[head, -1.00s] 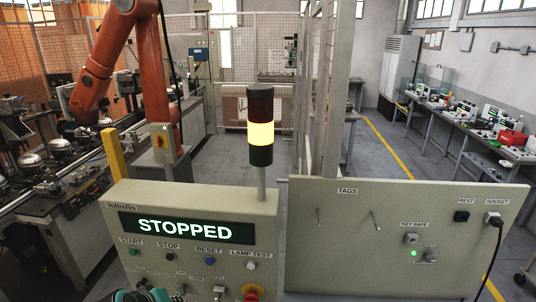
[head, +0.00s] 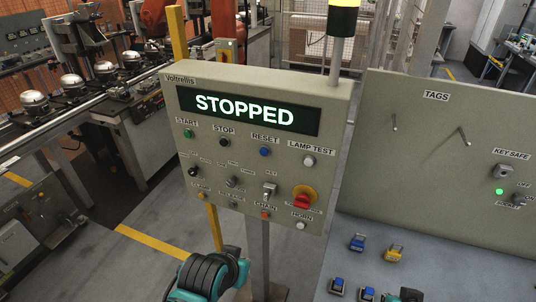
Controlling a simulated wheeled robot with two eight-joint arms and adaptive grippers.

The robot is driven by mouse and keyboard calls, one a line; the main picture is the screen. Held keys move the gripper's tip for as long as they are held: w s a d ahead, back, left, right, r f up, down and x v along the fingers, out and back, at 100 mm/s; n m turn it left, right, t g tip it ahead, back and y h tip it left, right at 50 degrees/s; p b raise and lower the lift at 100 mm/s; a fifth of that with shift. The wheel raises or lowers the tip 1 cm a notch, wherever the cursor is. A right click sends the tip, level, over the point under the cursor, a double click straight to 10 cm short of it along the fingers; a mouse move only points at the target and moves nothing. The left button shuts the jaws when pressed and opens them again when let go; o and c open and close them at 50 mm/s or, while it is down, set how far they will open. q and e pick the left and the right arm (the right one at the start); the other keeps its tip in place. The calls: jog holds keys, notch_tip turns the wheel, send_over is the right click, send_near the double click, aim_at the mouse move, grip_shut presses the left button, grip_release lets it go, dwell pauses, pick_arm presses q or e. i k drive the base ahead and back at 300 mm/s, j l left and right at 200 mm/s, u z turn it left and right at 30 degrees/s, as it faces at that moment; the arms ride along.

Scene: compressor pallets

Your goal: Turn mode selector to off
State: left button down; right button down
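The Voltrellis control panel (head: 340,95) faces me in the head view, with its display lit "STOPPED". A small black selector knob (head: 193,171) sits at the left of its lower rows, and a grey selector (head: 232,182) sits to its right. Their small labels are too blurred to read surely, so I cannot tell which is the mode selector or its setting. My teal and black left arm end (head: 208,275) is low in front of the panel, apart from the knobs; its fingertips are not clear. A teal and black part at the bottom edge may be my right gripper (head: 408,295).
A tag board (head: 415,150) stands at right above a grey shelf with blue and yellow padlocks (head: 393,253). A conveyor line is at left.

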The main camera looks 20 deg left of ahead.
aim_at(192, 172)
jog(key=u, duration=1.25)
jog(key=i+j+z, duration=0.2)
jog(key=i+j, duration=0.2)
